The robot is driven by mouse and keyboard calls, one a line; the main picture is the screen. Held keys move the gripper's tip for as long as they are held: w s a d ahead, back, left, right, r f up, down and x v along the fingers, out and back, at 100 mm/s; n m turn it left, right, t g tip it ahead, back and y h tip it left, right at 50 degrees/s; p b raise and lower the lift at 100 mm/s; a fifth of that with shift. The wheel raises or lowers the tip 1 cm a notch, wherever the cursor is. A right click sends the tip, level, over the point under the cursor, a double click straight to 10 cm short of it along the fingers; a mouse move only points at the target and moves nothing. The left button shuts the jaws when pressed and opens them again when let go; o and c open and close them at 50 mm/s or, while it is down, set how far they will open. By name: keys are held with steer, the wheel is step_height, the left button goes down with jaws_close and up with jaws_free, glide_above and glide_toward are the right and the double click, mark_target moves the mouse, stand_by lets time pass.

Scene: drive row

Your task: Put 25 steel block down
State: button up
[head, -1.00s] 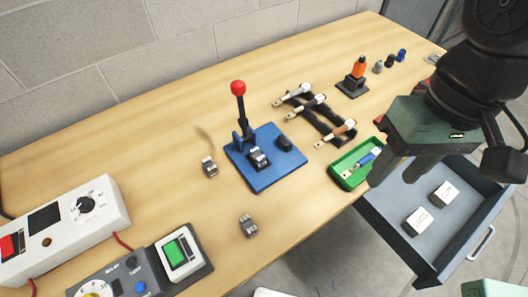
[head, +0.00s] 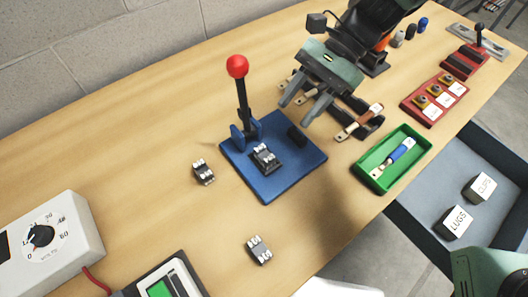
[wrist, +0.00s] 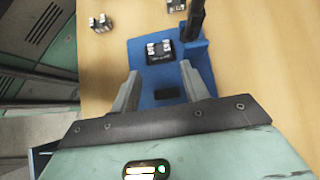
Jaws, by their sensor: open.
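A grey-and-black block (head: 265,158) with silver contacts sits on the blue plate (head: 285,184) of the lever press; the wrist view shows it too (wrist: 159,51). Two similar blocks stand on the bench, one left of the plate (head: 203,171) and one nearer the front (head: 259,249). I cannot read a 25 on any of them. A small dark piece (head: 297,137) lies at the plate's right side. My gripper (head: 296,111) is open and empty above the plate's back right. In the wrist view the dark piece (wrist: 171,94) shows between the fingers.
The red-knobbed lever (head: 238,70) stands up left of my gripper. An open drawer (head: 405,211) holds two labelled boxes.

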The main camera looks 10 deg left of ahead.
mark_target(261, 158)
steer(key=p+x, duration=0.1)
steer(key=x, duration=0.9)
steer(key=shift+s+f, duration=0.25)
steer(key=shift+f, duration=0.1)
steer(key=c, duration=0.8)
steer(key=shift+c, duration=0.4)
steer(key=shift+r, duration=0.15)
